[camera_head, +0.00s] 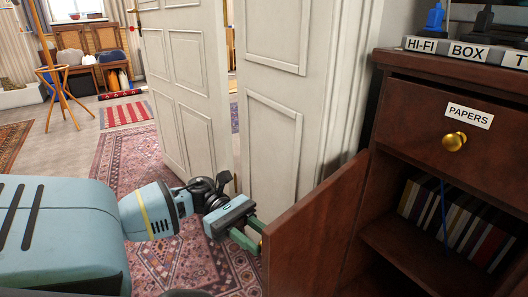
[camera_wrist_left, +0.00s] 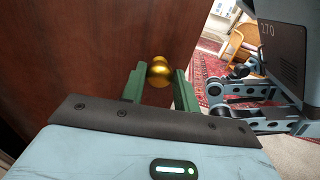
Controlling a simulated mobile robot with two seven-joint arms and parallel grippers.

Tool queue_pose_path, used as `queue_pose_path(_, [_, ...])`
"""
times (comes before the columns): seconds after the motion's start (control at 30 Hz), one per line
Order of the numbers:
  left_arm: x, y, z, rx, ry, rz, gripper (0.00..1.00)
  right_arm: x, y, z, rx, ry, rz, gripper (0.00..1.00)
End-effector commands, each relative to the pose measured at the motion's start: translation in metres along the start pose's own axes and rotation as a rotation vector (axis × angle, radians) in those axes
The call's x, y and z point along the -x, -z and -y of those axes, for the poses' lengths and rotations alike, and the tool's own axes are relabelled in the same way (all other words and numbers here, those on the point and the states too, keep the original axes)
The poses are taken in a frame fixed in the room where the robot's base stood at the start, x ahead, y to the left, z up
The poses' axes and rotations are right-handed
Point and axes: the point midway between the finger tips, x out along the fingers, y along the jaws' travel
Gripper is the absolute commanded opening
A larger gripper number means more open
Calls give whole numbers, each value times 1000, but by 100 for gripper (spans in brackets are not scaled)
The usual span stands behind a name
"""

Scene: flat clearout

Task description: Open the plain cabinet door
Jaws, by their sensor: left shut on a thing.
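The plain cabinet door (camera_head: 318,232) is dark brown wood. It stands swung out from the cabinet, with the inside shelves showing to its right. My left gripper (camera_head: 254,238) is at the outer face of the door near its free edge. In the left wrist view the green fingers of my left gripper (camera_wrist_left: 160,86) are on either side of a round brass knob (camera_wrist_left: 159,71) and shut on it. The door's brown face (camera_wrist_left: 80,60) fills the left of that view. The knob is mostly hidden in the head view. My right gripper is not in view.
The cabinet has a shut drawer (camera_head: 465,137) labelled PAPERS with a brass knob (camera_head: 454,142). Books (camera_head: 460,225) stand on the shelf inside. White panelled doors (camera_head: 275,100) stand behind my left gripper. A patterned rug (camera_head: 125,165) covers the floor beyond my arm.

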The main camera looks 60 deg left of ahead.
Motion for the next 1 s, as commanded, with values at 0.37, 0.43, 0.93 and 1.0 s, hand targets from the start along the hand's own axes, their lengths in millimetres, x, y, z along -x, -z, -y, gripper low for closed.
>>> queue_pose_path(0.37, [1, 0, 0, 0, 2, -2, 32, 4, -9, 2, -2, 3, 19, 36])
queue_pose_path(0.43, [1, 0, 0, 0, 2, -2, 41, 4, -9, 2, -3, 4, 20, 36])
queue_pose_path(0.93, [12, 0, -1, 0, -2, -1, 51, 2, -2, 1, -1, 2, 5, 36])
queue_pose_path(1.0, [21, 0, -1, 0, -3, -1, 51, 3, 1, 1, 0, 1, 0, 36])
